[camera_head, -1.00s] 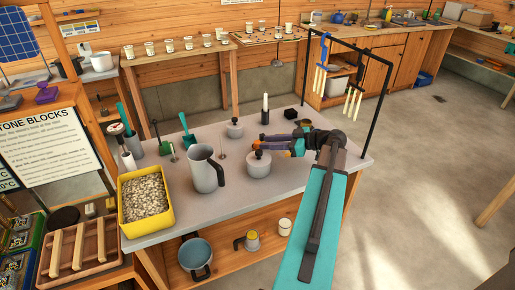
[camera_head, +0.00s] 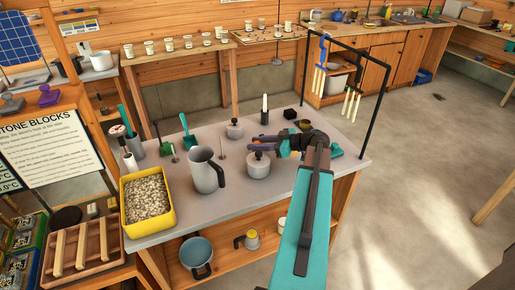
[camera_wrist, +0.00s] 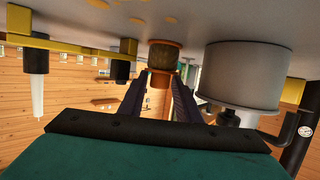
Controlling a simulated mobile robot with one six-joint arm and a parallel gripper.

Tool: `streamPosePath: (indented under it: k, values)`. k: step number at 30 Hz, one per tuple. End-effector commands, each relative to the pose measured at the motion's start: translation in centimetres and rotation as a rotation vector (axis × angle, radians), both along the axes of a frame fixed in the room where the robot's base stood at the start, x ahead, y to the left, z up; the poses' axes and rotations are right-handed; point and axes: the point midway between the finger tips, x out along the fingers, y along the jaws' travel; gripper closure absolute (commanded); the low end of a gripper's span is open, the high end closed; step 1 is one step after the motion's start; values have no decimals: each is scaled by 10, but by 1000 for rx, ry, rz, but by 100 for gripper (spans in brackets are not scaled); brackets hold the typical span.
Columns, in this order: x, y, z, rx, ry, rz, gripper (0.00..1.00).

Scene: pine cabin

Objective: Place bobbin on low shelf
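The bobbin (camera_wrist: 163,58), a short brown spool with orange rims, stands on the grey worktop in the upside-down wrist view. It lies straight ahead, in line with the fingers; whether they touch it cannot be told. The low shelf (camera_head: 226,263) is the wooden board under the worktop.
A lidded grey jar (camera_head: 258,166) stands close to the near finger. A grey pitcher (camera_head: 205,171), a candle (camera_head: 265,108) and a yellow tub (camera_head: 167,216) share the worktop (camera_head: 200,225). The shelf bears a blue pot (camera_head: 197,254) and a yellow-topped jug (camera_head: 250,239), with bare wood between.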

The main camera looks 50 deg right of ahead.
Motion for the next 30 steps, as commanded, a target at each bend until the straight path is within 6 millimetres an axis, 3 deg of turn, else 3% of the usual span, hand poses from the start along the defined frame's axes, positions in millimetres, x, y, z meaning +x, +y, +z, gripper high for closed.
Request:
streamPosePath:
  k: [17,22,30]
  values:
    - [2,1,0,-1,0,0,69]
    - [2,1,0,-1,0,1,98]
    - [2,1,0,-1,0,1,100]
